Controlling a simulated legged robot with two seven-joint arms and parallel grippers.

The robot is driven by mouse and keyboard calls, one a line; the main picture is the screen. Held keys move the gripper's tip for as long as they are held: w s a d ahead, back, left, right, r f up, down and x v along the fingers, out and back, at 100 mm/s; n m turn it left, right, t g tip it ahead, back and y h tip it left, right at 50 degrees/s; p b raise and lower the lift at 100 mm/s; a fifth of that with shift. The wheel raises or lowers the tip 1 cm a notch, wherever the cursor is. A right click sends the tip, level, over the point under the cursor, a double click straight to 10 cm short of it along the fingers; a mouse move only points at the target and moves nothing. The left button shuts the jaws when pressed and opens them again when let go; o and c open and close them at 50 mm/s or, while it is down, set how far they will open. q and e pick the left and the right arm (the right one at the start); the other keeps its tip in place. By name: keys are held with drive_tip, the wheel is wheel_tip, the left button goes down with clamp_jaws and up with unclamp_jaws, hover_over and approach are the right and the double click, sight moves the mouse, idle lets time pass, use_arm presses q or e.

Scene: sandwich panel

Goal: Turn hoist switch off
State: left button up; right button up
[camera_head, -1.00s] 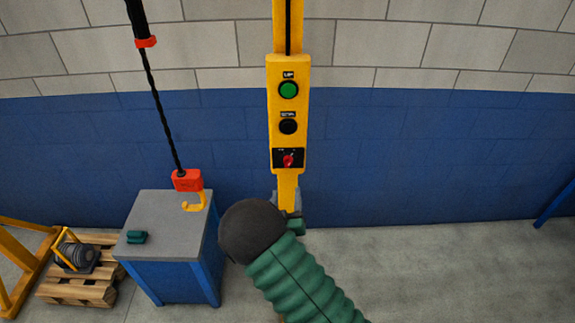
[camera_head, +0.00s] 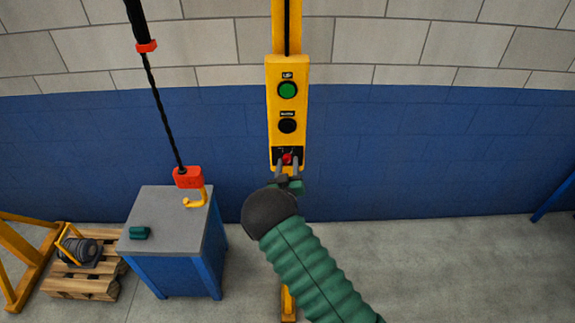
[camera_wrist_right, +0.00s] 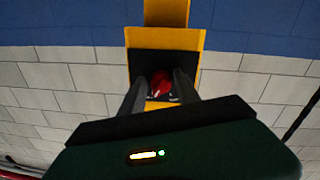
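The yellow hoist control panel (camera_head: 273,110) hangs in front of the wall, with a small red switch (camera_head: 287,157) on a black plate at its lower end. My right gripper (camera_head: 288,164) has come up from below to the panel's lower end. Its two grey fingers are apart, one on each side of the red switch. In the right wrist view the red switch (camera_wrist_right: 161,79) shows between the open fingers, with a narrow gap at each side. Whether a finger touches it is unclear. The switch's exact setting is partly hidden. My left gripper is not in view.
A green button (camera_head: 287,90) and a black button (camera_head: 287,125) sit above the switch. A red hoist hook block (camera_head: 188,177) hangs over a grey-topped blue cabinet (camera_head: 165,208) bearing a small green object. A pallet (camera_head: 85,283) with a machine stands at left.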

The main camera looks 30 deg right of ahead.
drive_tip(key=shift+a, duration=0.1)
clamp_jaws()
drive_tip(key=shift+s+f+n+t+b, duration=0.1)
drive_tip(key=shift+n+t+b, duration=0.15)
drive_tip(key=shift+n+b, duration=2.15)
drive_tip(key=shift+f+n+t+b, duration=0.2)
drive_tip(key=shift+n+b, duration=0.7)
drive_tip(key=shift+n, duration=2.9)
drive_tip(key=shift+r, duration=0.1)
